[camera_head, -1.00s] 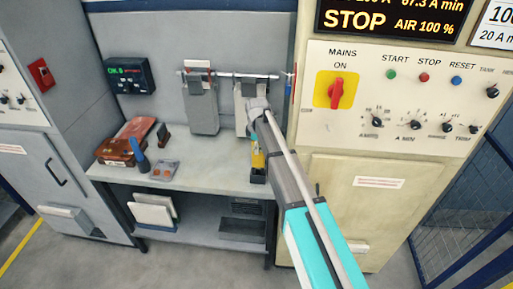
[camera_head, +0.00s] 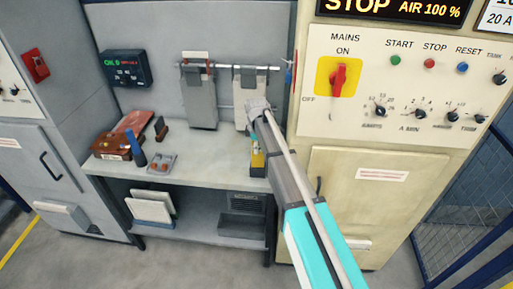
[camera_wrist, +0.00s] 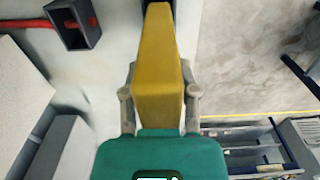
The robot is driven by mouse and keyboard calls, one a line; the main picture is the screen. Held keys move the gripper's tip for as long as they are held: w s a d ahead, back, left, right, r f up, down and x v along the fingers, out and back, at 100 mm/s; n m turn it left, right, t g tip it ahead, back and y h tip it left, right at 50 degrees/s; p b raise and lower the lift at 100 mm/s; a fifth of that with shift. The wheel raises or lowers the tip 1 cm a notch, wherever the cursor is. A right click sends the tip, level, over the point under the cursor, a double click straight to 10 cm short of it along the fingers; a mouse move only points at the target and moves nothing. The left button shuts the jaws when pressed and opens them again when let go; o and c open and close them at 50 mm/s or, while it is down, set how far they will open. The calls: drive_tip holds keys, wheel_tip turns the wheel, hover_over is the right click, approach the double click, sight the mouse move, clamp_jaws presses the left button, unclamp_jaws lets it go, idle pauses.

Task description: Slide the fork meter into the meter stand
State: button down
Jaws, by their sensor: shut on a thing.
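My gripper (camera_wrist: 160,105) is shut on the yellow body of the fork meter (camera_wrist: 157,55), one grey finger on each side. A teal part with a small display lies nearest the camera in the wrist view. In the head view the yellow meter (camera_head: 257,160) hangs below the wrist, near the bench's right end. A dark block, which looks like the meter stand (camera_head: 258,172), shows just under it. In the wrist view something dark meets the meter's far end. I cannot tell whether the meter is inside the stand or only above it.
Two grey panels hang from the rail (camera_head: 260,68) behind the bench, the right one (camera_head: 240,110) beside my wrist. The bench (camera_head: 205,155) is clear in the middle.

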idle(0.3)
drive_tip(key=shift+c, duration=1.5)
unclamp_jaws()
drive_tip(key=shift+r, duration=0.1)
wheel_tip(320, 180, up, 9)
drive_tip(key=p, duration=0.9)
drive_tip(key=shift+r+p, duration=0.2)
drive_tip(key=shift+p, duration=0.2)
drive_tip(key=shift+s, duration=0.1)
